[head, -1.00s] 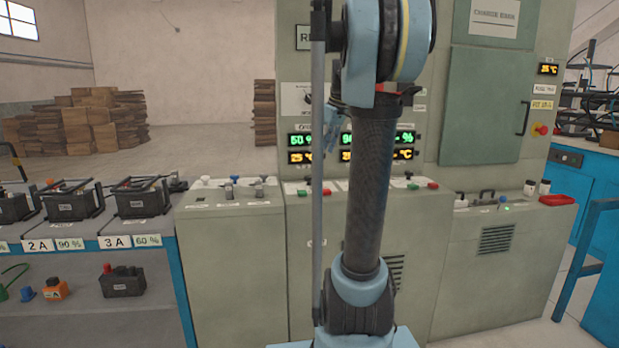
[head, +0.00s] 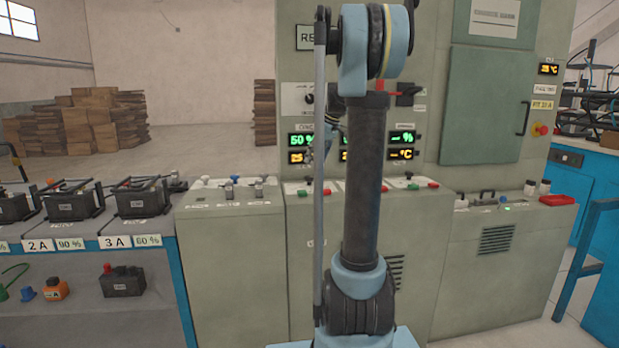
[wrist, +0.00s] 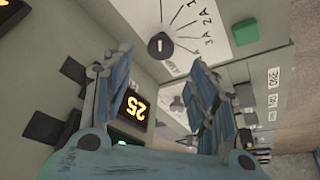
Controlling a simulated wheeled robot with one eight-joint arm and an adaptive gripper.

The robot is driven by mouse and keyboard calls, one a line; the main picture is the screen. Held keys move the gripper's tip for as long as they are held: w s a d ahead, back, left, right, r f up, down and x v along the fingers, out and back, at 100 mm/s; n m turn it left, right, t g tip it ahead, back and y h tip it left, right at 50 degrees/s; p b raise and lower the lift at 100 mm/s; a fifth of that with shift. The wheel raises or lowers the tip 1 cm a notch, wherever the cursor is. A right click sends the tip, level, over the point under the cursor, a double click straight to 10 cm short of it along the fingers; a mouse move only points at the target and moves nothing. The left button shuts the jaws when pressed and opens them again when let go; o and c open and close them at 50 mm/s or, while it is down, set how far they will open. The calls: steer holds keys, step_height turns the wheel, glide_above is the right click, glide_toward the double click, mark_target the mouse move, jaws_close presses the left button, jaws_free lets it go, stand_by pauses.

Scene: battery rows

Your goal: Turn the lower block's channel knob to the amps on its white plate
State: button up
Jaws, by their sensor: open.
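In the wrist view a round black knob (wrist: 160,46) with a light pointer mark sits on a white dial plate (wrist: 215,28) with radiating lines and amp labels, among them 2A and 3A. My gripper (wrist: 153,70) is open and empty, its blue fingers spread apart with the knob beyond and between their tips; I see no contact. In the head view my gripper (head: 328,140) is small and partly hidden behind my arm, in front of the lit displays. A dark knob (head: 310,99) on a white plate (head: 293,92) shows above it. I cannot tell which block the wrist-view knob belongs to.
An amber display reading 25 (wrist: 134,106) lies beside the left finger. A green button (wrist: 245,33) is right of the dial. In the head view, consoles with small levers (head: 230,188) stand below the panel, and a battery shelf (head: 90,240) stands left.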

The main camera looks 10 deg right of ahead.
mark_target(310, 177)
steer(key=x, duration=0.8)
steer(key=shift+f, duration=0.1)
steer(key=c, duration=1)
